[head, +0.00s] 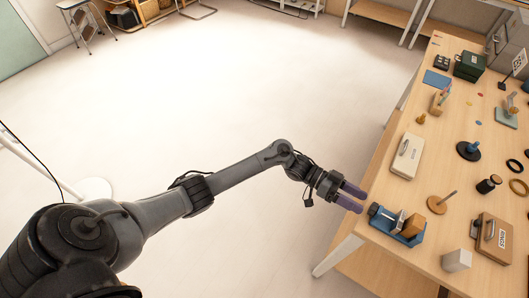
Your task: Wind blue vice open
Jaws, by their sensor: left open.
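The blue vice (404,236) stands near the front left corner of the wooden table. A grey plate, perhaps a jaw, stands up in its middle, and a dark knob shows at its left end, facing my gripper. An orange-brown block sits at its back right; I cannot tell whether it is clamped. My left gripper (363,201) comes in from the left with its two purple fingers apart and empty. In the picture its fingertips are just short of the knob; I see no contact. My right gripper is not in view.
More props fill the table's far end. Left of the table is open floor.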

